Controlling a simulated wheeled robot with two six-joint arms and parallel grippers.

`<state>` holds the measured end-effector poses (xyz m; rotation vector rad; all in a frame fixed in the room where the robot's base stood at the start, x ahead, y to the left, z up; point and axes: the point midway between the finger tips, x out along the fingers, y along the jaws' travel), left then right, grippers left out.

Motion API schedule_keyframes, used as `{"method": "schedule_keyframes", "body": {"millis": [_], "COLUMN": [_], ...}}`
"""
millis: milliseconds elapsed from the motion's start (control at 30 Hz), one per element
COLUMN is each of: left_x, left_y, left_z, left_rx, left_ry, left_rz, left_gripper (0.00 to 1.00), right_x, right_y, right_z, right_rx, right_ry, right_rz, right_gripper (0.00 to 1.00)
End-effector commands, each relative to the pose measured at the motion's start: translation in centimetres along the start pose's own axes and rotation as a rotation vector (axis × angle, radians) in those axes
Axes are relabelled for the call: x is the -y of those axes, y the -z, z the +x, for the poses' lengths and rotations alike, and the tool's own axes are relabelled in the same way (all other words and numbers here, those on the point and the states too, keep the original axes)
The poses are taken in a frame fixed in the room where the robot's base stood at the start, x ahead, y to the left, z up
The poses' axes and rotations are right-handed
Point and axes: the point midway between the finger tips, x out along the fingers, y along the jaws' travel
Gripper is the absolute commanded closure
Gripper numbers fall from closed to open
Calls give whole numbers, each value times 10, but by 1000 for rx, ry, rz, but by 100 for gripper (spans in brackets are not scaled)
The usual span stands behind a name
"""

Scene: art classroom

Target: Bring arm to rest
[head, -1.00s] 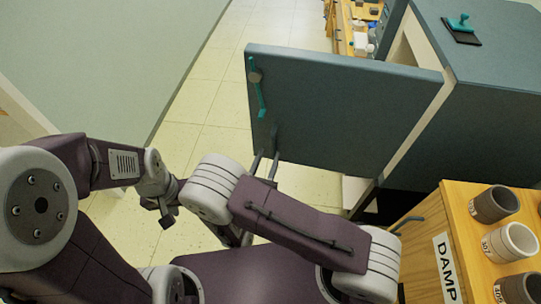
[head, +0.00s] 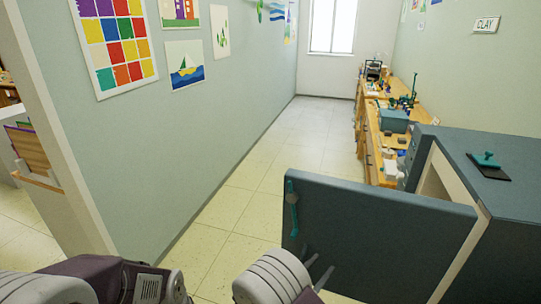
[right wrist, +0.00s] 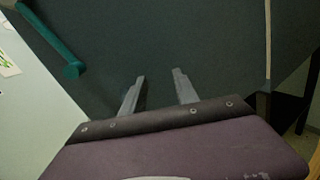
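My right gripper (head: 318,262) shows at the bottom of the head view, close in front of the dark teal cabinet door (head: 380,235). In the right wrist view its two fingers (right wrist: 159,77) stand apart with nothing between them. The door stands open and carries a teal bar handle (head: 292,207), which also shows in the right wrist view (right wrist: 52,45), left of the fingers. Whether the fingers touch the door I cannot tell. My left arm shows only in part at the lower left; its gripper is out of view.
The cabinet (head: 510,195) stands at the right with a teal-handled tool on a dark pad (head: 488,162) on top. A long wooden counter (head: 372,135) runs behind it. The tiled floor (head: 260,165) between wall and counter is clear. Pictures hang on the left wall (head: 230,100).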

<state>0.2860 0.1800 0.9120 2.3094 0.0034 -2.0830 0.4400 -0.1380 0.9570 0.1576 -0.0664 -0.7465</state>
Motion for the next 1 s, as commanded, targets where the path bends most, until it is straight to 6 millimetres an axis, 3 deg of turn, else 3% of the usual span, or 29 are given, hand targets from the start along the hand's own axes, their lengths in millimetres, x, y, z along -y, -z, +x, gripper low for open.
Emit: {"method": "schedule_keyframes", "body": {"millis": [33, 100, 167, 200, 267, 300, 333, 367, 433, 567, 700, 1000], "left_x": [0, 0, 0, 0, 0, 0, 0, 0, 0, 0, 0, 0], "left_y": [0, 1, 1, 1, 1, 2, 2, 2, 2, 2, 2, 2], "left_z": [-4, -6, -8, -10, -12, -14, -16, -16, -17, -16, -16, -16], "left_rx": [0, 0, 0, 0, 0, 0, 0, 0, 0, 0, 0, 0], "left_ry": [0, 0, 0, 0, 0, 0, 0, 0, 0, 0, 0, 0], "left_rz": [0, 0, 0, 0, 0, 0, 0, 0, 0, 0, 0, 0], "left_gripper": [64, 64, 64, 64, 64, 64, 64, 64, 64, 64, 64, 64], "right_x": [26, 75, 124, 159, 210, 239, 252, 255, 239, 180, 141, 135], "right_y": [-32, -60, -77, -84, -86, -80, -72, -61, -38, -7, 5, 5], "right_z": [26, 47, 54, 51, 32, 8, -13, -33, -69, -97, -92, -87], "right_rx": [18, 16, -5, -31, -87, -142, -189, -238, -343, -496, -556, -577], "right_ry": [135, 342, 543, 690, 939, 1124, 1260, 1374, 1568, 1730, 1764, 1735], "right_rz": [69, 157, 246, 319, 469, 611, 737, 865, 1153, 1544, 1764, 1790], "right_gripper": [64, 64, 64, 64, 64, 64, 64, 64, 64, 64, 64, 64]}}
